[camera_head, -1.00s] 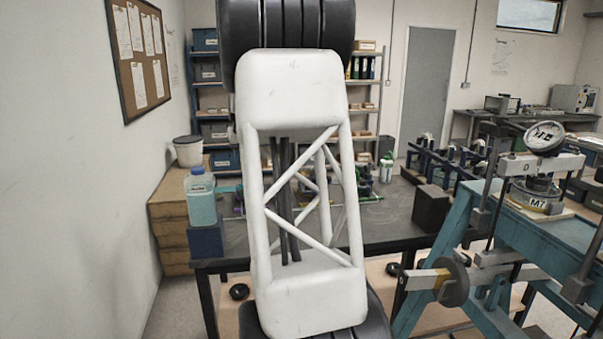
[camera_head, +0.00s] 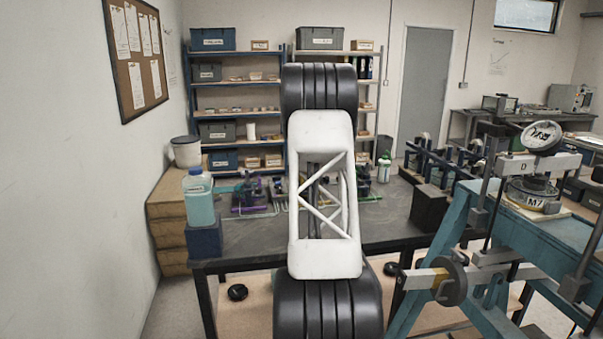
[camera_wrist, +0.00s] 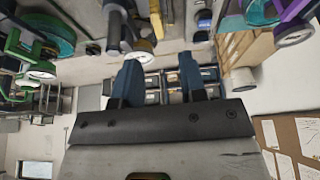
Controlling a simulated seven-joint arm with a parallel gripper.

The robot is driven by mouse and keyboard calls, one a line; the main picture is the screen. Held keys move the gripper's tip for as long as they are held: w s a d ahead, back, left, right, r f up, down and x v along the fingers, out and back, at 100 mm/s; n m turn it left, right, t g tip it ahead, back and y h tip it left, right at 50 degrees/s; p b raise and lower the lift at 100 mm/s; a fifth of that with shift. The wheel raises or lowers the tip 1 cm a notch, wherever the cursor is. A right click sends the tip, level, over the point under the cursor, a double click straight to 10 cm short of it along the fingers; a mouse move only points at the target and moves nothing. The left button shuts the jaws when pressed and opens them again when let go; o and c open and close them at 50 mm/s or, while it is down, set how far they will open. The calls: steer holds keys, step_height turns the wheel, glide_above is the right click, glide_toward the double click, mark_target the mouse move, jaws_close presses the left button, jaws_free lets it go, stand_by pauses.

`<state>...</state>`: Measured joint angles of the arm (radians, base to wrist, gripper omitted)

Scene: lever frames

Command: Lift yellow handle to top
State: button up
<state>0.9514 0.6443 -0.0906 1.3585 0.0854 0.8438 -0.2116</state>
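In the wrist view, a small yellow upright piece (camera_wrist: 156,18), apparently the yellow handle, shows at the top centre. Below it is a round pale dial (camera_wrist: 140,52) with a yellowish rim, on the middle fixture. My gripper (camera_wrist: 160,62) has two blue fingers spread apart with nothing held between them. The dial appears close to the left finger in the picture; I cannot tell whether they touch. In the head view my arm hides the middle of the table, so the yellow handle and my gripper's fingers do not show there.
On the dark table (camera_head: 245,245), a purple fixture (camera_head: 250,197) stands left of my arm. A blue-green bottle (camera_head: 199,198) sits on a blue block at the left. A dark block (camera_head: 428,208) lies right. A teal frame (camera_head: 500,225) with weights stands front right.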

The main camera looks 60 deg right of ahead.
steer(key=shift+d, duration=0.2)
steer(key=shift+f, duration=0.15)
steer(key=shift+x, duration=3.8)
jaws_close()
